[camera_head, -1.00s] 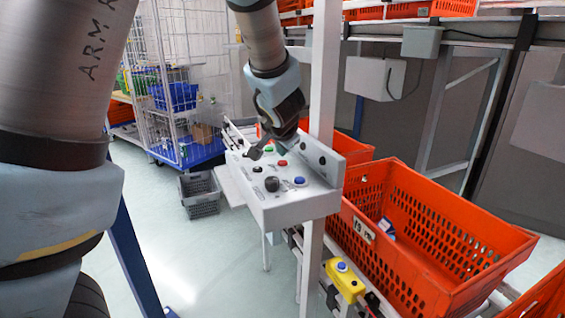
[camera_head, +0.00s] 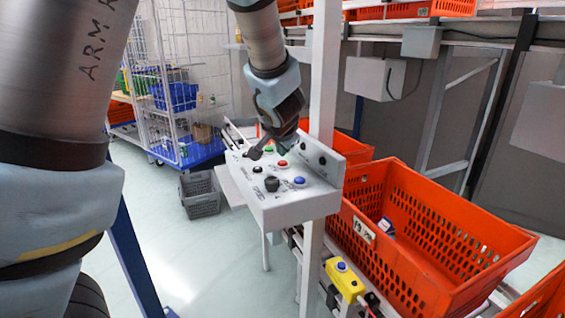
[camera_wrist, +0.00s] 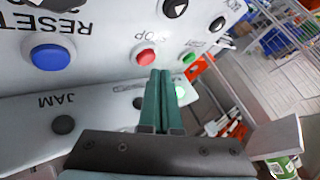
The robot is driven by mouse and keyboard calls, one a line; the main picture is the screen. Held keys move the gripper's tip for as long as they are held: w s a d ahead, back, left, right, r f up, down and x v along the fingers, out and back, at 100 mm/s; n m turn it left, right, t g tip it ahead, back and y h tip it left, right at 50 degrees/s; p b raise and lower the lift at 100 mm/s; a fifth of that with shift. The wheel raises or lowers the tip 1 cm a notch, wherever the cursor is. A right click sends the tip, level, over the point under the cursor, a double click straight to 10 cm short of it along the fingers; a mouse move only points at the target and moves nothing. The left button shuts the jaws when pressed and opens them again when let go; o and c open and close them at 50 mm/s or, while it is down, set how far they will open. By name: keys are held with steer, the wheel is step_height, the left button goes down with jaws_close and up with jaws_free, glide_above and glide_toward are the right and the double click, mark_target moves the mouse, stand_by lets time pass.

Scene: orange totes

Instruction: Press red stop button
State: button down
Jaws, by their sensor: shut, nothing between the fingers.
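The red stop button (camera_head: 282,163) sits on the sloping top of a white control box (camera_head: 285,212), between a green button and a blue button. In the wrist view the red button (camera_wrist: 146,57) is just beyond the fingertips, under the upside-down label STOP.
A blue reset button (camera_wrist: 51,58) and a green start button (camera_wrist: 189,58) flank the red one. A black knob (camera_head: 272,184) rises from the box. A white post (camera_head: 323,80) stands behind it. An orange tote (camera_head: 440,240) is at the right. A yellow box with a blue button (camera_head: 345,281) sits below.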

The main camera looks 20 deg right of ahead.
mark_target(281, 164)
steer(key=shift+f, duration=0.1)
steer(key=shift+f+b, duration=0.35)
steer(key=shift+b, duration=0.35)
steer(key=shift+f+b, duration=0.45)
steer(key=shift+b, duration=0.15)
stand_by(0.6)
steer(key=shift+r, duration=0.1)
steer(key=shift+r+p, duration=0.65)
steer(key=shift+r, duration=0.15)
step_height(281, 164, up, 5)
steer(key=p, duration=0.4)
stand_by(0.9)
